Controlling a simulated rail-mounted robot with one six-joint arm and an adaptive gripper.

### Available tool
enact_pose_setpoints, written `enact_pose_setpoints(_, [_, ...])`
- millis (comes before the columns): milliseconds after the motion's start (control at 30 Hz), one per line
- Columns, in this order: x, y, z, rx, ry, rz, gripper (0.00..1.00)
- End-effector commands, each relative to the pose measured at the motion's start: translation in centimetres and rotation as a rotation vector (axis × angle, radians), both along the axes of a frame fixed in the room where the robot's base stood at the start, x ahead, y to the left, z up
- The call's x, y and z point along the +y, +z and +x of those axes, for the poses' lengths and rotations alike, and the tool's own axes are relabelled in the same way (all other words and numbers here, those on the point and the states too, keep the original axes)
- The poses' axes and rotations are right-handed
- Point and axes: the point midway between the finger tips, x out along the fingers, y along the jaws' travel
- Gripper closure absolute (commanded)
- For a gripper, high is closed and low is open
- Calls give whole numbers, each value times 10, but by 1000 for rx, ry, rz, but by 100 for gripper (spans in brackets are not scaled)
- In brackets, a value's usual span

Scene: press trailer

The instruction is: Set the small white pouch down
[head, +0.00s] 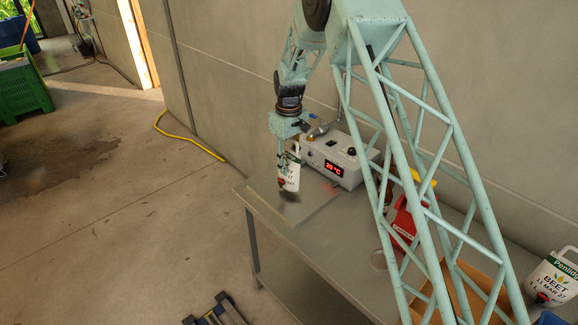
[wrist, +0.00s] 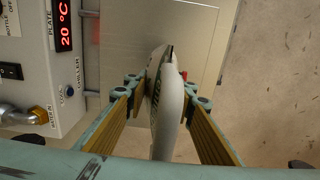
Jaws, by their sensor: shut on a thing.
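The small white pouch (head: 291,176) has a green top band, dark lettering and a red spot near its bottom. My gripper (head: 283,163) is shut on the pouch. In the wrist view the pouch (wrist: 167,110) shows edge-on between the two fingers, with the plate (wrist: 125,30) beyond it.
A grey chiller box (head: 338,158) reading 20 °C stands right behind the plate. The table's left edge is close to the plate.

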Motion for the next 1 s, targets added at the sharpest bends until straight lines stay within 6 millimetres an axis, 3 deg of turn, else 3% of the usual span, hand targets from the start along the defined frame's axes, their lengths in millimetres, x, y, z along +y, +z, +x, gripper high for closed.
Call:
enact_pose_setpoints(433, [0, -29, 1, -1, 0, 0, 100])
enact_pose_setpoints(933, [0, -34, 1, -2, 0, 1, 100])
enact_pose_setpoints(967, [0, -35, 0, 0, 0, 0, 76])
enact_pose_setpoints(1000, [0, -35, 0, 0, 0, 0, 72])
